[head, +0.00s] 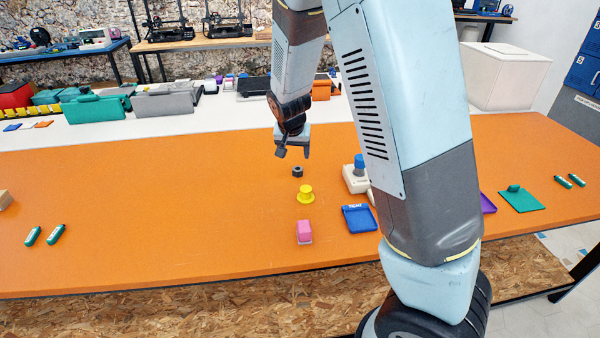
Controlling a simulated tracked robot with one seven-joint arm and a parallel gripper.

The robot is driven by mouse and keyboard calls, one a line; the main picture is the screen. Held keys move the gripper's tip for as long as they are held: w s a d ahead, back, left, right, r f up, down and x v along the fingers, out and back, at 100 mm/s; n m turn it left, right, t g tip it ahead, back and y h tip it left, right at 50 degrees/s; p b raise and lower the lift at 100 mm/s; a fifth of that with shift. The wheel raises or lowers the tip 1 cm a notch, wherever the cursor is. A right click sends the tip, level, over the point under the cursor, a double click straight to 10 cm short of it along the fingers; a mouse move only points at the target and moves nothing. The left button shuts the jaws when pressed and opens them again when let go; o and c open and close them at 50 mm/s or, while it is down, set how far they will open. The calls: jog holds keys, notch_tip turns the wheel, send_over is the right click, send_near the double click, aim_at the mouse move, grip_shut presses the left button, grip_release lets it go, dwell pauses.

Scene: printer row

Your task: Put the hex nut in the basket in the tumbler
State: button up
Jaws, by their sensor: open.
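A small dark grey hex nut (298,171) lies on the orange table (170,200), near the middle. My gripper (293,154) points down just above and behind the nut in the picture, with its fingers apart and nothing visible between them. The nut appears apart from the fingers. I cannot make out a basket or a tumbler in the head view; my arm hides part of the table on the right.
A yellow spool-like piece (306,195), a pink block (304,230) and a blue tray (359,219) lie in front of the nut. A pale block with a blue knob (359,165) stands right of it. Green cylinders (55,234) lie at left. The table's left middle is clear.

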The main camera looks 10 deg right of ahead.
send_over(297, 170)
jog(key=s, duration=0.3)
jog(key=f, duration=0.4)
jog(key=a+f, duration=0.1)
jog(key=f, duration=0.1)
jog(key=shift+w, duration=0.15)
jog(key=shift+w+x, duration=0.2)
jog(key=shift+x, duration=2.4)
jog(key=shift+d+r, duration=0.1)
jog(key=shift+d, duration=0.1)
jog(key=shift+c, duration=0.5)
jog(key=c, duration=1.1)
